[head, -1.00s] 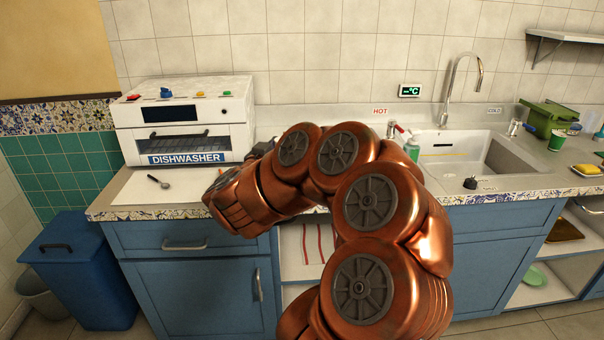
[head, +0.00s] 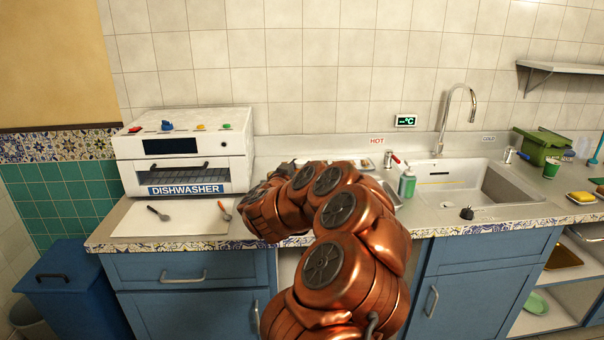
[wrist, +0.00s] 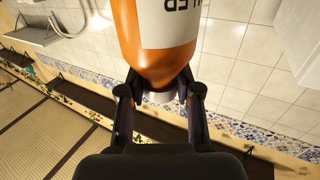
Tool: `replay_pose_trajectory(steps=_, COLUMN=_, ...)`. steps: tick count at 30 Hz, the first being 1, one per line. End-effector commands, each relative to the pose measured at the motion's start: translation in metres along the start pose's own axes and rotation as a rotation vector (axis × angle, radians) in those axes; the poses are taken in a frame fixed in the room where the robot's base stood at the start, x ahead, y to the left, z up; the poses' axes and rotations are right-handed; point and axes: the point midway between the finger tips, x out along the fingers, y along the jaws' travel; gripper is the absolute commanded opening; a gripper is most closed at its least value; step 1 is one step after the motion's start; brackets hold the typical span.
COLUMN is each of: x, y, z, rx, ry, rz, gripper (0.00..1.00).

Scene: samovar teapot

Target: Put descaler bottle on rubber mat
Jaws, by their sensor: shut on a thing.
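An orange bottle (wrist: 155,50) with a white label shows in the wrist view; only part of the label's lettering is in frame. My gripper (wrist: 161,88) is shut on this bottle at its narrow end, by the pale cap. In the head view my copper arm hides the gripper and the bottle. A pale flat mat (head: 150,225) lies on the counter in front of the dishwasher; I cannot tell whether it is rubber. A dark spoon-like utensil (head: 157,213) and an orange-handled utensil (head: 224,210) lie on it.
The dishwasher (head: 185,150) stands behind the pale mat. A blue bin (head: 70,285) stands on the floor at left.

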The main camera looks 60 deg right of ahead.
Motion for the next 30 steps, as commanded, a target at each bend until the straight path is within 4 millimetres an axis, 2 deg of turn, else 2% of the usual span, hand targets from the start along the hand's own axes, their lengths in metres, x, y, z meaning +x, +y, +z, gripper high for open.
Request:
replay_pose_trajectory(steps=3, x=0.017, y=-0.002, z=0.001, rx=-0.002, ry=0.002, rz=0.003, gripper=0.0)
replay_pose_trajectory(steps=9, x=0.03, y=-0.005, z=0.003, rx=-0.001, ry=0.0, rz=0.0, gripper=0.0)
replay_pose_trajectory(steps=14, x=0.032, y=-0.005, z=0.009, rx=-0.002, ry=-0.001, rz=-0.001, gripper=0.0)
replay_pose_trajectory(steps=22, x=0.032, y=-0.004, z=0.038, rx=-0.003, ry=0.0, rz=0.002, gripper=0.0)
replay_pose_trajectory(steps=30, x=0.032, y=-0.004, z=0.039, rx=-0.001, ry=0.002, rz=0.001, gripper=0.0)
